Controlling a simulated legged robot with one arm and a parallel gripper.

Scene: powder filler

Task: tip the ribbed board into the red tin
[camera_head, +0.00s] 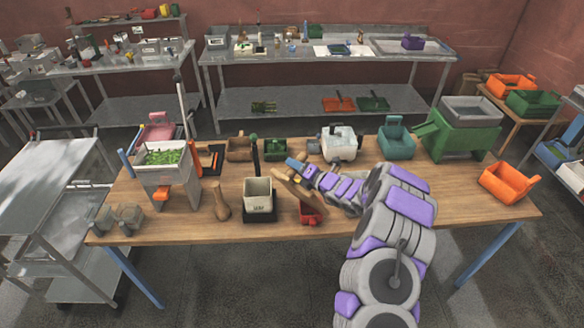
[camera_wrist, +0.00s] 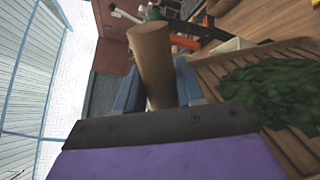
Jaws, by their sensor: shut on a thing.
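My gripper (camera_head: 294,164) is shut on the wooden handle (camera_wrist: 152,55) of the ribbed board; its blue fingers (camera_wrist: 158,88) lie on either side of the handle in the wrist view. The ribbed board (camera_head: 293,188) is held above the table and looks slanted, its lower end to the right. In the wrist view the board's ribbed face (camera_wrist: 212,76) carries a heap of chopped green leaves (camera_wrist: 272,92). The red tin (camera_head: 309,213) stands near the front table edge, below the board and partly hidden by it. The inside of the tin cannot be made out.
A light square container (camera_head: 258,196) stands just left of the board, with a wooden pestle-like piece (camera_head: 221,203) further left. A hopper with green contents (camera_head: 165,158) is at the left. A white machine (camera_head: 340,143) stands behind my arm. The front right tabletop (camera_head: 460,208) is mostly clear.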

